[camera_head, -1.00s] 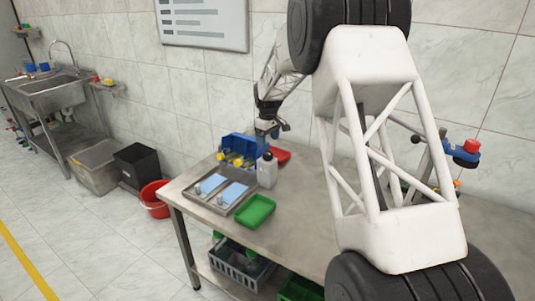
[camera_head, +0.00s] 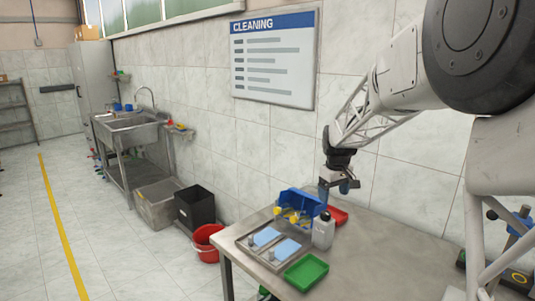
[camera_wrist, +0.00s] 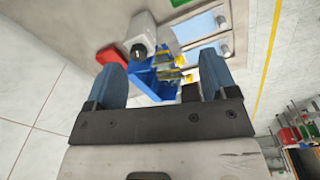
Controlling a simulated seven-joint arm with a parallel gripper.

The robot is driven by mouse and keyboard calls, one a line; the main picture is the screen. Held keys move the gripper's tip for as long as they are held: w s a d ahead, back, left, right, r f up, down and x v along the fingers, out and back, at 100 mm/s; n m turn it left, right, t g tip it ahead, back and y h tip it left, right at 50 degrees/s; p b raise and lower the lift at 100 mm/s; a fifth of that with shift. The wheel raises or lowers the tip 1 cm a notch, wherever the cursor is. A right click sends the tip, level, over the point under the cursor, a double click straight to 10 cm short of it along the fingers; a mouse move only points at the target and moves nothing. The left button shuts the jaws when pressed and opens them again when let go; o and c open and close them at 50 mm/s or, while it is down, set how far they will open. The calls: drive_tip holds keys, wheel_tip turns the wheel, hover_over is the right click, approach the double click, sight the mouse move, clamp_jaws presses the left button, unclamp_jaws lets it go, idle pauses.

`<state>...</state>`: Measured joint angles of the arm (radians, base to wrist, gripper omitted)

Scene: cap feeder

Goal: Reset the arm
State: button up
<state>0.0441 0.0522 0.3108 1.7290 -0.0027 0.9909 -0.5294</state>
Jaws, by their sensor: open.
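My gripper (camera_head: 338,188) hangs over the back of the steel table (camera_head: 375,262), just above and behind the blue bin (camera_head: 300,203). In the wrist view my gripper (camera_wrist: 165,75) has its two blue fingers wide apart with nothing between them.
A white bottle (camera_head: 323,231) stands beside the bin, with a red tray (camera_head: 338,215) behind it. A grey tray with light blue panels (camera_head: 267,237) and a green tray (camera_head: 306,271) lie in front. The table's right side is largely clear.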

drive_tip(key=s+a+r+m+t, duration=0.1)
drive_tip(key=s+r, duration=0.1)
drive_tip(key=s, duration=0.9)
drive_tip(key=s+a+r+m, duration=0.1)
drive_tip(key=s+r+m, duration=0.1)
drive_tip(key=s, duration=1)
drive_tip(key=s+a+r+m+t, duration=0.1)
drive_tip(key=s+r, duration=0.1)
drive_tip(key=s, duration=0.9)
drive_tip(key=s+f+m, duration=0.1)
drive_tip(key=s+f, duration=0.2)
drive_tip(key=s, duration=0.9)
drive_tip(key=shift+s+f+m, duration=0.15)
drive_tip(key=shift+f+m, duration=0.15)
drive_tip(key=shift+m, duration=0.1)
